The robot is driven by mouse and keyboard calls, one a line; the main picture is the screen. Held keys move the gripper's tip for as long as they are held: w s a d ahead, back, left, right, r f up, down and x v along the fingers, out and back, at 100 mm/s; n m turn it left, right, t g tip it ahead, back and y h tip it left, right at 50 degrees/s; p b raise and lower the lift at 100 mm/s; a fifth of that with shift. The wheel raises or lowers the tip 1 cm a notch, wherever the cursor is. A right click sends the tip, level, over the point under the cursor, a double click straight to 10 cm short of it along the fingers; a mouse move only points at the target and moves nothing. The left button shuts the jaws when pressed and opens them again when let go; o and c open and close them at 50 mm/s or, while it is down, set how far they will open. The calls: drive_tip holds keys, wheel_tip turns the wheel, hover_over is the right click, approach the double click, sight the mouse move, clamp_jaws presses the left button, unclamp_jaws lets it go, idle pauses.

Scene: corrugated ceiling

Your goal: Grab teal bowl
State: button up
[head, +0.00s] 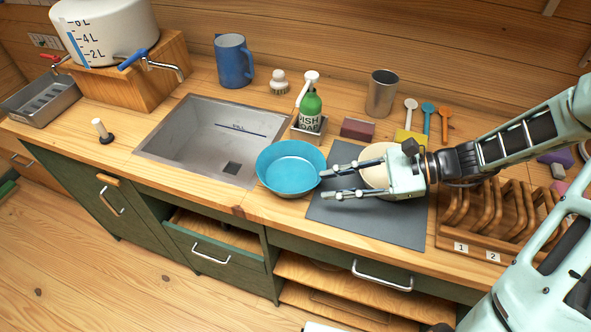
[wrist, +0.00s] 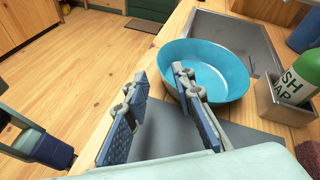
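The teal bowl (head: 291,167) stands upright and looks empty. It sits on the counter between the sink and the dark grey mat, overlapping the mat's left edge. My gripper (head: 325,184) is over the mat, just right of the bowl, with its fingers pointing left toward it. The fingers are apart with nothing between them. In the wrist view the bowl (wrist: 215,70) lies beyond the fingertips, and one finger of my gripper (wrist: 156,84) overlaps its near rim. I cannot tell whether that finger touches the bowl.
The sink (head: 205,138) is left of the bowl. A green soap bottle (head: 310,108) stands behind it in a metal holder. A cream round dish (head: 376,158) is partly hidden behind my gripper. A wooden rack (head: 470,225) stands right of the mat (head: 350,226). The mat's front is clear.

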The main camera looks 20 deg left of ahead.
drive_tip(key=x, duration=0.4)
drive_tip(key=shift+s+a, duration=0.1)
drive_tip(key=shift+s, duration=0.05)
drive_tip(key=shift+f+x, duration=0.2)
drive_tip(key=shift+x, duration=1.2)
drive_tip(key=shift+f+x, duration=0.15)
drive_tip(key=shift+x, duration=1.3)
clamp_jaws()
